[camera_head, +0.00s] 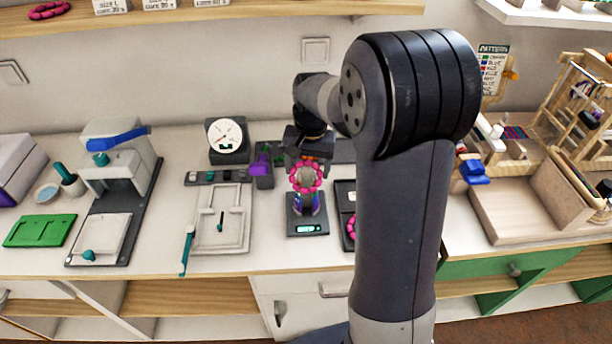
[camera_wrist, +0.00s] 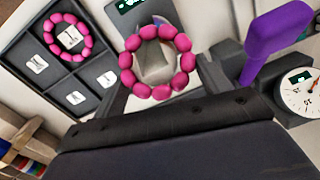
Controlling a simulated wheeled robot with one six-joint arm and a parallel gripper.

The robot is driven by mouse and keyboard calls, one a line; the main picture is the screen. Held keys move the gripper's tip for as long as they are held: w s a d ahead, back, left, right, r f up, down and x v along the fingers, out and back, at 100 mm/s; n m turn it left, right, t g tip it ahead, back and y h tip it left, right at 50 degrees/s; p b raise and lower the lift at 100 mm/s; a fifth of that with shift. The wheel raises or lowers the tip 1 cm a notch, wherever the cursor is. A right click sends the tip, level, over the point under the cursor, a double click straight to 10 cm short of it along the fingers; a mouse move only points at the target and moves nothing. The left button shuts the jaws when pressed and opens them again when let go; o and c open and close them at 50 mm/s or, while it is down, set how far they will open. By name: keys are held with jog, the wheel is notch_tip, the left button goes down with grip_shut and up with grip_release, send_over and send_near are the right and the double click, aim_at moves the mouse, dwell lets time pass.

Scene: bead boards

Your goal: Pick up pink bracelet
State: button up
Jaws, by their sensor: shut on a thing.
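A pink bead bracelet (camera_head: 320,178) is at my gripper (camera_head: 308,157), upright as a ring above the small digital scale (camera_head: 307,228). In the wrist view the bracelet (camera_wrist: 185,62) is a ring of pink beads around a grey block, close to the fingers. My gripper is shut on the bracelet; the exact contact is hard to see. A second pink bracelet (camera_wrist: 86,41) lies in a compartment of the dark tray (camera_wrist: 40,70). It shows partly behind my arm in the head view (camera_head: 350,228).
A purple-handled tool (camera_head: 259,165) and a round dial gauge (camera_head: 226,136) stand to the left. A press (camera_head: 118,165) and a green board (camera_head: 40,231) are farther left. A wooden tray (camera_head: 515,220) is on the right. Another pink bracelet (camera_head: 49,10) lies on the upper shelf.

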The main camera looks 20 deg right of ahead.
aim_at(307, 163)
jog(key=shift+r, duration=0.1)
jog(key=shift+c, duration=0.4)
notch_tip(307, 163, up, 10)
jog(key=shift+f, duration=0.1)
